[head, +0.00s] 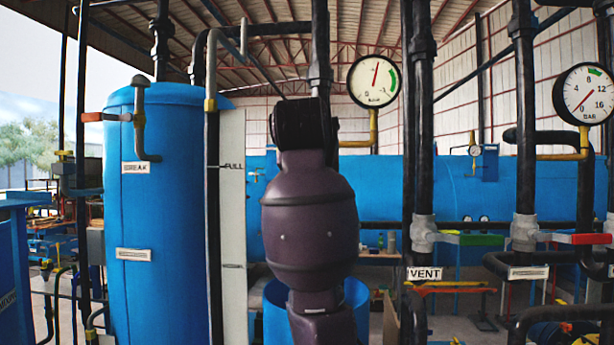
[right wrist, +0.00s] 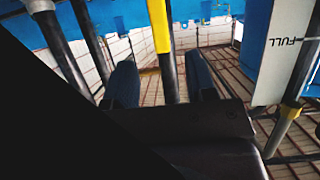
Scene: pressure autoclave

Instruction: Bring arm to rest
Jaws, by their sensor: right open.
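One of my arms (head: 310,220) rises upright through the middle of the head view, dark purple with a black joint at the top. Its gripper cannot be made out there. In the right wrist view my right gripper (right wrist: 162,80) shows two dark fingers spread apart, with nothing held. A dark pipe with a yellow section (right wrist: 160,25) shows in line with the gap between the fingers. I cannot tell how far beyond them it is. My left gripper is in neither view.
A blue tank (head: 160,230) stands left, beside a white gauge board marked FULL (head: 232,270). Dark vertical pipes (head: 525,120) with valves stand right, near a VENT label (head: 424,274). Two dial gauges (head: 374,82) (head: 584,94) and a large blue horizontal vessel (head: 465,195) are behind.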

